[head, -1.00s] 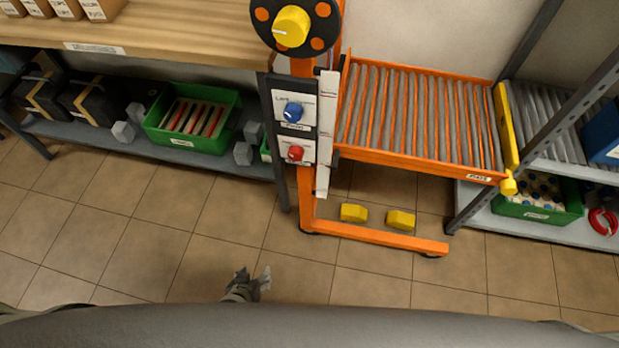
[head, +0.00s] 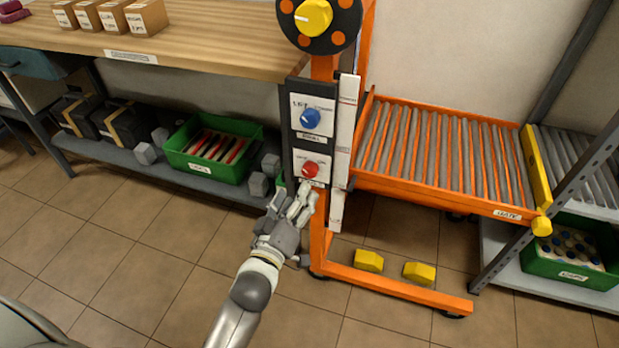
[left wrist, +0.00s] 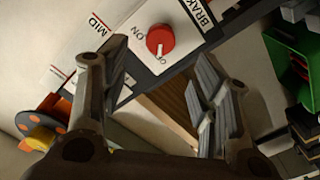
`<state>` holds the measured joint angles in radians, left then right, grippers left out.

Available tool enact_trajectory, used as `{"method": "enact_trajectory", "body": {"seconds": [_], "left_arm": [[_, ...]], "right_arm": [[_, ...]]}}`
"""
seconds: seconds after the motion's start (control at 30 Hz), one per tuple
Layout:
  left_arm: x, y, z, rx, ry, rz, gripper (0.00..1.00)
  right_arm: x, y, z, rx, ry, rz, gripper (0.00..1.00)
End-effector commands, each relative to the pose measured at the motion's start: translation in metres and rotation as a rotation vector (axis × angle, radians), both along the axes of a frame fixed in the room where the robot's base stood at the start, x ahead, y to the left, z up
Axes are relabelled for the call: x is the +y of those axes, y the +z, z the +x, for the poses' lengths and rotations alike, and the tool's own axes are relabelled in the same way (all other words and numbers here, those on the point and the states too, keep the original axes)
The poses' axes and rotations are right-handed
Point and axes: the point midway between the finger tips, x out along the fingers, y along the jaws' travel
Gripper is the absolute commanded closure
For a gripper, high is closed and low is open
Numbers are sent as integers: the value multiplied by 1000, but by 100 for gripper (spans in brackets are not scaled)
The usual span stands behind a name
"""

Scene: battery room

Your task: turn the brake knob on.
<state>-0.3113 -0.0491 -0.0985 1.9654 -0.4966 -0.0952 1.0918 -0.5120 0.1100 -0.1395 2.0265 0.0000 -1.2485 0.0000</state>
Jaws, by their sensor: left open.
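The red brake knob (head: 310,169) sits on a white plate low on the dark panel of the orange lift frame. In the left wrist view the knob (left wrist: 160,40) shows beside "BRAKE" and "ON" lettering. Its white mark points down in that view, away from "ON", towards lettering only partly readable. My left gripper (head: 299,203) is open and empty, just below the knob in the head view. In the left wrist view its fingers (left wrist: 163,78) are spread, with the knob beyond and between their tips, apart from them. My right gripper is not in view.
A blue knob (head: 310,118) is above the red one, and a yellow knob (head: 313,17) on a dark disc is higher. The workbench (head: 200,40) is left, the roller conveyor (head: 430,209) right. Yellow blocks (head: 368,260) lie by the frame's base.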

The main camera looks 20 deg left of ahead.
Motion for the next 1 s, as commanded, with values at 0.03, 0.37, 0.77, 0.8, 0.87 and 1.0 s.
{"method": "enact_trajectory", "body": {"seconds": [0.03,0.37,0.77,0.8,0.87,1.0], "left_arm": [[-1,0,10,-3,-2,2,44],[-3,-1,64,0,-1,1,44],[-3,-1,82,2,-1,1,44],[-3,-1,82,2,-2,1,44],[-3,-1,82,2,-2,1,44],[-3,-1,81,2,-2,1,58]], "right_arm": [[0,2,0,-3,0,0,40],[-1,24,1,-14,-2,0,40],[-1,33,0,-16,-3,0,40],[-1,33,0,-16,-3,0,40],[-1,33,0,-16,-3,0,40],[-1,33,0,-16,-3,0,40]]}}
